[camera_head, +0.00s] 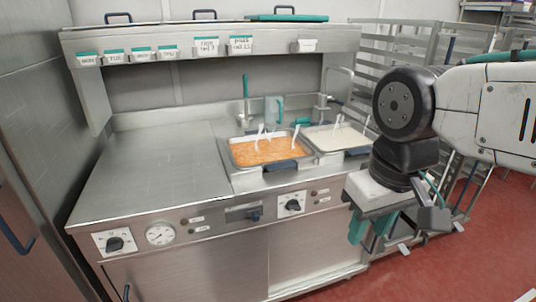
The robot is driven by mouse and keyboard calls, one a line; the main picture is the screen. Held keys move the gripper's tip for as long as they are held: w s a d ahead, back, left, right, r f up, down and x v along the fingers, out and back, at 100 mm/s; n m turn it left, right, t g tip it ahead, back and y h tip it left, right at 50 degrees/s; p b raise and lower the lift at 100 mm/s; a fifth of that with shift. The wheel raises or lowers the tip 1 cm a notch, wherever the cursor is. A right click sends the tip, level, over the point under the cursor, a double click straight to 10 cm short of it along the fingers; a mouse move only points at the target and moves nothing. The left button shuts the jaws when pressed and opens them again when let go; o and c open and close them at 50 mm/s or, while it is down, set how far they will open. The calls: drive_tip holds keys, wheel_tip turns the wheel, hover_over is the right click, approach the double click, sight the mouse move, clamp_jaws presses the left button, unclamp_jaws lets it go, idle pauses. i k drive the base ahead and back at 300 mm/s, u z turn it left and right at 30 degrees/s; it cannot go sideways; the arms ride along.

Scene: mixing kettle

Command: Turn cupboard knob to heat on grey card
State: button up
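The steel counter's front panel (205,222) carries several controls. A black knob (114,243) sits on a pale card at the far left. Another black knob (292,205) sits on a pale card at the right. Between them is a grey plate (237,212) with a dark knob or lever (255,214). The card markings are too small to read, and I cannot tell which is the cupboard knob. My gripper (368,238) has teal fingers pointing down, with a gap between them. It looks open and empty, right of the right knob and apart from the panel.
A round gauge (160,235) is beside the left knob. Two pans, one of orange food (268,151) and one of pale food (338,137), sit in the counter. A wire rack (400,50) stands behind my arm. Red floor (440,270) is open at the right.

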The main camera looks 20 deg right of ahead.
sight(114, 243)
drive_tip(key=z, duration=0.35)
drive_tip(key=i, duration=0.75)
drive_tip(key=z, duration=0.05)
drive_tip(key=k, duration=0.6)
drive_tip(key=u, duration=1.2)
drive_tip(key=i, duration=0.5)
